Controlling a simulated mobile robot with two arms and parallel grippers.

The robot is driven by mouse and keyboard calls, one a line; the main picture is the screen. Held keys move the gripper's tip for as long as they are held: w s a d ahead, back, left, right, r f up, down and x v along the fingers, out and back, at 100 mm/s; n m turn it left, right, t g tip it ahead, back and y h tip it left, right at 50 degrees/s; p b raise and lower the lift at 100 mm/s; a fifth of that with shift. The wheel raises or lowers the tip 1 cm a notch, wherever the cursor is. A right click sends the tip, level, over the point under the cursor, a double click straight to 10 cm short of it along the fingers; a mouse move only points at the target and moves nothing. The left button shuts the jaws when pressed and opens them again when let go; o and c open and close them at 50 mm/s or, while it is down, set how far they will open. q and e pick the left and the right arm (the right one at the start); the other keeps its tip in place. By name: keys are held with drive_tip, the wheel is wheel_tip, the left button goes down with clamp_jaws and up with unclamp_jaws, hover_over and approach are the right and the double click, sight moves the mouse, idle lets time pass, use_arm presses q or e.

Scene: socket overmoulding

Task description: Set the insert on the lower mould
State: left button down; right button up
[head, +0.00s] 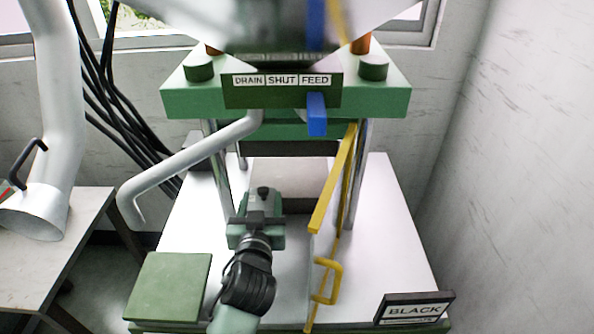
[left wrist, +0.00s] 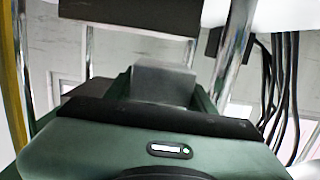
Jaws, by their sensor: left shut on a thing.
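My left gripper (head: 263,194) reaches in from the front between the press columns, low over the white bed. Its green fingers are shut on a small piece, taken to be the insert, with a dark round top (head: 263,190) in the head view. In the left wrist view a grey block (left wrist: 165,82) shows between the fingers. The lower mould appears to be the pale grey-brown block (head: 300,176) just beyond the gripper, partly hidden by it. I cannot tell whether the held piece touches it. My right gripper is not in view.
The green upper plate (head: 215,100) stands on metal columns (head: 357,190) around the work space. A yellow lever (head: 333,185) hangs at right, a white pipe (head: 190,162) at left. A green pad (head: 168,285) and a BLACK sign (head: 415,308) occupy the front corners.

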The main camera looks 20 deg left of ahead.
use_arm(q)
drive_tip(key=p, duration=0.2)
hover_over(290, 182)
drive_tip(key=shift+a+r, duration=0.1)
drive_tip(key=shift+r, duration=0.05)
drive_tip(key=shift+w, duration=0.1)
drive_tip(key=shift+f, duration=1.8)
drive_tip(key=shift+f+b, duration=0.1)
drive_tip(key=shift+b, duration=0.3)
drive_tip(key=c, duration=0.5)
unclamp_jaws()
drive_tip(key=shift+f, duration=0.1)
